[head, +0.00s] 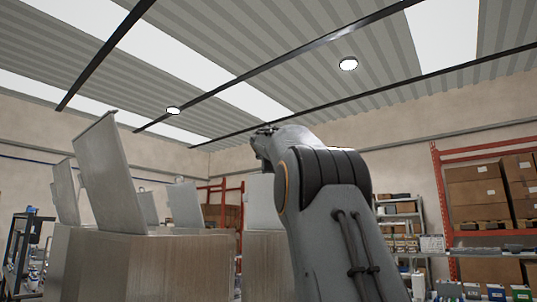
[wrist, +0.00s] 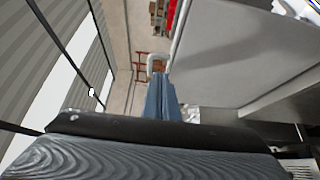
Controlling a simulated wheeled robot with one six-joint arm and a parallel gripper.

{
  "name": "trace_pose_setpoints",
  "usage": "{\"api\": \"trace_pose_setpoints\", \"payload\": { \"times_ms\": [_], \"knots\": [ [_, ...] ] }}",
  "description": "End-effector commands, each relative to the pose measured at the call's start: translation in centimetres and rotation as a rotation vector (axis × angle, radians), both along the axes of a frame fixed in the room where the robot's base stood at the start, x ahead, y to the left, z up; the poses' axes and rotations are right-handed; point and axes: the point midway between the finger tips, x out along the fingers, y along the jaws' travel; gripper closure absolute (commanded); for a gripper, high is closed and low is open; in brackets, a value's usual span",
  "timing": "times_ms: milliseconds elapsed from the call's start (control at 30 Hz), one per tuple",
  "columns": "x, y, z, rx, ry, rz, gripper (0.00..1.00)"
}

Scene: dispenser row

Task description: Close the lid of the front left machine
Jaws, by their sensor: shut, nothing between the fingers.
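The nearest machine on the left (head: 140,265) is a grey metal box with its large flat lid (head: 105,175) standing open, tilted slightly back. My arm rises at the right of the head view, and my gripper is hidden there. In the wrist view my gripper (wrist: 160,78) is shut and empty, its blue-grey fingers pointing away from the camera. A large grey lid panel (wrist: 245,50) stands raised close to the right of the fingers. A pale, bent handle-like bar (wrist: 157,62) shows at the fingertips; I cannot tell whether they touch. I cannot tell which machine this panel belongs to.
Other machines have raised lids: one at far left (head: 65,190), one in the middle (head: 185,205) and one beside my arm (head: 262,203). Shelves with boxes (head: 400,220) and an orange rack (head: 490,195) stand at the right. The space above the machines is clear.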

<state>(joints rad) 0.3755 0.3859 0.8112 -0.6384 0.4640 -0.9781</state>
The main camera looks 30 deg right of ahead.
Motion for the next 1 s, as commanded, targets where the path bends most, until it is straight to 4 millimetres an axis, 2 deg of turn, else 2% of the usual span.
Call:
{"api": "trace_pose_setpoints", "payload": {
  "times_ms": [33, 200, 767, 1000],
  "knots": [
    [-0.1, -0.7, 0.3, -0.001, 0.001, -0.003, 1.00],
    [0.2, -1.9, 0.1, 0.000, 0.000, 0.000, 1.00],
    [0.3, -2.5, 0.0, 0.000, 0.000, 0.000, 1.00],
    [0.4, -4.2, 0.2, 0.001, -0.001, -0.002, 1.00]
  ]
}}
